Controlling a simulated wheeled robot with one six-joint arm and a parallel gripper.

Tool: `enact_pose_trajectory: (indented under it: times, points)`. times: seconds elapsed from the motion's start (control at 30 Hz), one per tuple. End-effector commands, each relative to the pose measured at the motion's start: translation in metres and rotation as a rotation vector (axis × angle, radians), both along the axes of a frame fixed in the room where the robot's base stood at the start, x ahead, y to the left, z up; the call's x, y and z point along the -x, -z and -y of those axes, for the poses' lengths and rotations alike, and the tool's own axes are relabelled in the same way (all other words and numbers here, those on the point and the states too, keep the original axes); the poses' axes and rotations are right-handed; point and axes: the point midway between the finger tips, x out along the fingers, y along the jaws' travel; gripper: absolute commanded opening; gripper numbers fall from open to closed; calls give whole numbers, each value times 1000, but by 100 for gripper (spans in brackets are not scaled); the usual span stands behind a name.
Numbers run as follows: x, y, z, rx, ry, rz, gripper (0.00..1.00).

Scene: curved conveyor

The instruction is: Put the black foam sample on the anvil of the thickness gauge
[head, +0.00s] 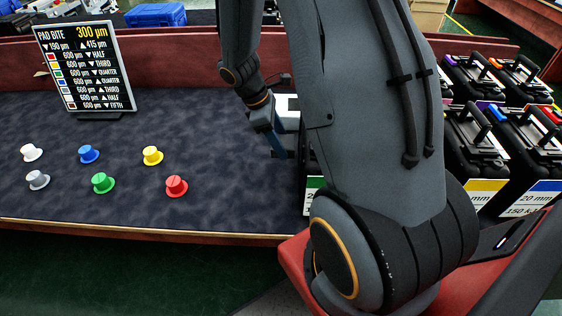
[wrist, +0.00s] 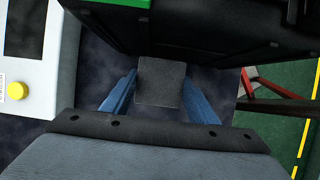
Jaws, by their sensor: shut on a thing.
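The black foam sample (wrist: 160,82) is a small dark square block in the wrist view. My gripper (wrist: 160,88) is shut on it, with a blue finger on either side. In the head view my gripper (head: 277,142) points down over the right part of the dark table, and the sample cannot be made out there. A white device (wrist: 35,90) with a dark screen and a yellow button stands left of the gripper in the wrist view; it may be the thickness gauge. Part of it seems to show behind the gripper in the head view. Its anvil is not visible.
Several coloured hat-shaped pieces (head: 103,183) stand on the table's left half. A sign (head: 87,67) stands behind them. A black case (wrist: 220,30) is close beyond the gripper in the wrist view. Several black cases (head: 478,140) stand at the right. My arm hides the table's right part.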

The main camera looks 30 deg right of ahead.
Motion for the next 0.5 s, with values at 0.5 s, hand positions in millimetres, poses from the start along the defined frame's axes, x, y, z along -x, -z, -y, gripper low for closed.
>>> enact_pose_trajectory:
  times: [0.5]
  points:
    - [1,64,0,0,0,-2,33]
